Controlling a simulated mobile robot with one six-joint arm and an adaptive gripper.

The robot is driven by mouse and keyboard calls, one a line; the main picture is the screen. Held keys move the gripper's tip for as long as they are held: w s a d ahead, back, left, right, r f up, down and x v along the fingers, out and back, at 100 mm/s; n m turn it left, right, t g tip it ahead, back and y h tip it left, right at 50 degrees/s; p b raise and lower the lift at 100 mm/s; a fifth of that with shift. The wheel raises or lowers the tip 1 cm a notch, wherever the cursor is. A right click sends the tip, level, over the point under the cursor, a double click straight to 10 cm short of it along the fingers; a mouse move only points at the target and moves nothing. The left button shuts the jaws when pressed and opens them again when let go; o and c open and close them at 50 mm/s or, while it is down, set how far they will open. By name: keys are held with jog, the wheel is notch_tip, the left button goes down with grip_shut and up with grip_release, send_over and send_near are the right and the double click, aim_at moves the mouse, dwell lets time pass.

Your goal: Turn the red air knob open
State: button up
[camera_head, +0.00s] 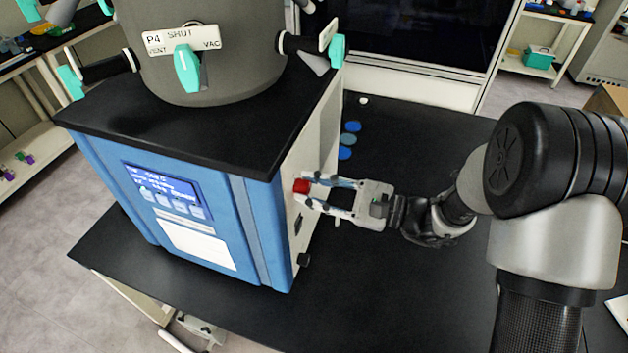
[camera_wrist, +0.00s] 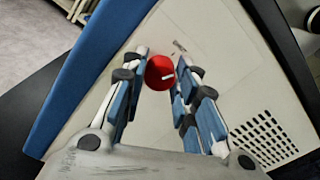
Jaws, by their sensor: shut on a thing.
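The red air knob (camera_head: 301,186) sits on the light side panel of the blue freeze dryer (camera_head: 180,215). My gripper (camera_head: 305,188) reaches in from the right, with its fingertips on either side of the knob. The exact contact at the fingertips is partly hidden by the fingers.
The dryer stands on a black table (camera_head: 400,270). Blue discs (camera_head: 346,153) lie on the table behind my gripper. A grey chamber (camera_head: 215,50) with turquoise valve handles (camera_head: 187,68) tops the dryer. A vent grille (camera_wrist: 264,138) is on the side panel. The table right of the dryer is mostly clear.

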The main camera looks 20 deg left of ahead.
jog(key=m+p, duration=0.5)
jog(key=m, duration=0.1)
jog(key=shift+r, duration=0.15)
jog(key=m+p, duration=0.4)
jog(key=m, duration=0.2)
jog(key=shift+w+p, duration=0.1)
jog(key=shift+p, duration=0.2)
jog(key=shift+m, duration=0.3)
jog(key=o, duration=1.1)
jog(key=d, duration=0.4)
jog(key=w+d, duration=0.1)
jog(key=d, duration=0.7)
jog(key=shift+w, duration=0.15)
